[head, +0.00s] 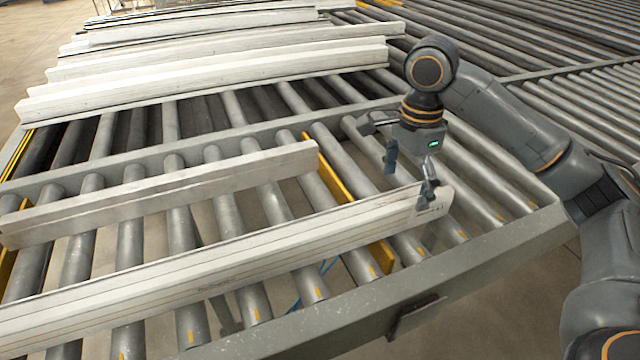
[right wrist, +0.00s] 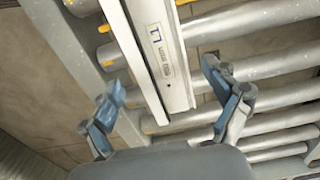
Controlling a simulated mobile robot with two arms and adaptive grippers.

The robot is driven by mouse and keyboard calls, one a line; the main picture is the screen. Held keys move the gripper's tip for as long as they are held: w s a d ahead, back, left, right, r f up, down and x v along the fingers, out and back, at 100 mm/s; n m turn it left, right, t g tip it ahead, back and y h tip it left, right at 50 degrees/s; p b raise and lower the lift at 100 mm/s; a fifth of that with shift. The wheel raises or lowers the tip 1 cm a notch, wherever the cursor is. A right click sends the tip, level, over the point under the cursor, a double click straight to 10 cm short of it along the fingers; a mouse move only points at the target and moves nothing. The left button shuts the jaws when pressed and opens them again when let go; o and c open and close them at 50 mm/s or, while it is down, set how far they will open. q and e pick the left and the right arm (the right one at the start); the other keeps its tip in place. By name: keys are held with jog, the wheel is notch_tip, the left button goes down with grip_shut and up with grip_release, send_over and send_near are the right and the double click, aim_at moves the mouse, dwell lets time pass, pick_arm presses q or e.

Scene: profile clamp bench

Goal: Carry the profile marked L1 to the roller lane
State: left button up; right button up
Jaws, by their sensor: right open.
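The profile marked L1 is a long pale bar (head: 210,268) lying across rollers at the front in the head view. Its right end, with a blue L1 mark, shows in the right wrist view (right wrist: 157,45). My right gripper (head: 408,186) is open at that right end. In the right wrist view, its fingers (right wrist: 164,80) are spread, one on each side of the profile's end, with gaps between. I cannot tell how far down they reach. My left gripper is not in view. Which rollers form the roller lane is not marked.
A second pale profile (head: 165,190) lies behind, roughly parallel, on the same rollers. Several long profiles (head: 215,75) lie side by side farther back. Bare rollers (head: 570,45) extend at the back right. A grey frame rail (head: 470,268) edges the front.

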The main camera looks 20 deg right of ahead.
notch_tip(320, 180, up, 7)
jog(key=shift+f, duration=0.15)
dwell(0.4)
dwell(0.4)
